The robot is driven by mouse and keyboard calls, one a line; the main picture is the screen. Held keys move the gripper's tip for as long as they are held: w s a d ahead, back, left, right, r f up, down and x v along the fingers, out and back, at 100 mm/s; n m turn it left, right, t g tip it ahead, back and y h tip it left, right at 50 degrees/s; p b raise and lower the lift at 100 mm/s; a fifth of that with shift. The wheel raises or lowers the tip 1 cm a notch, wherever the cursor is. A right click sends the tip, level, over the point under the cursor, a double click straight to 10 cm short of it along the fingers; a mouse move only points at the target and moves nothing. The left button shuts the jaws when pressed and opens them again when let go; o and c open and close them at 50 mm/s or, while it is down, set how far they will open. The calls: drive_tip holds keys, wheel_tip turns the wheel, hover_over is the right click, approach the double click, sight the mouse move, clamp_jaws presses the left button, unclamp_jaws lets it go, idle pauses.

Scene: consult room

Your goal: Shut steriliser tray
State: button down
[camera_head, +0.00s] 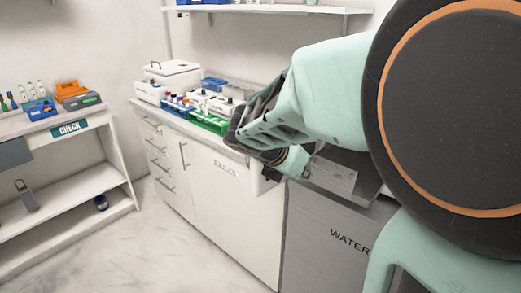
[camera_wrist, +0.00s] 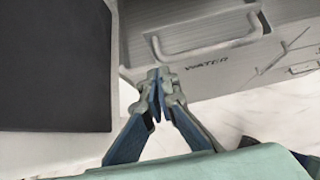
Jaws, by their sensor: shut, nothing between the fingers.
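The steriliser tray (camera_wrist: 190,18) shows in the wrist view as a grey, ribbed metal tray with a bar handle (camera_wrist: 210,45) on its front. In the head view a grey tray front (camera_head: 332,178) juts out past the counter edge, below my arm. The tray is at least partly out. My gripper (camera_wrist: 163,80) is shut and empty. Its fingertips appear just in front of the left end of the handle in the wrist view; I cannot tell whether they touch it. My arm hides the steriliser body and most of the tray in the head view.
A grey cabinet marked WATER (camera_head: 340,262) stands below the tray. Left of it is a white cabinet (camera_head: 222,205); a green rack (camera_head: 208,122) and a white box (camera_head: 172,72) stand on its counter. A CHECK table (camera_head: 95,122) stands far left. The floor (camera_head: 130,250) between is clear.

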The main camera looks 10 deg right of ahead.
drive_tip(key=shift+w+d, duration=0.4)
drive_tip(key=shift+d, duration=0.15)
drive_tip(key=p, duration=1.1)
hover_over(345, 151)
drive_tip(key=shift+w+r, duration=0.1)
drive_tip(key=shift+r, duration=0.1)
drive_tip(key=shift+r, duration=0.1)
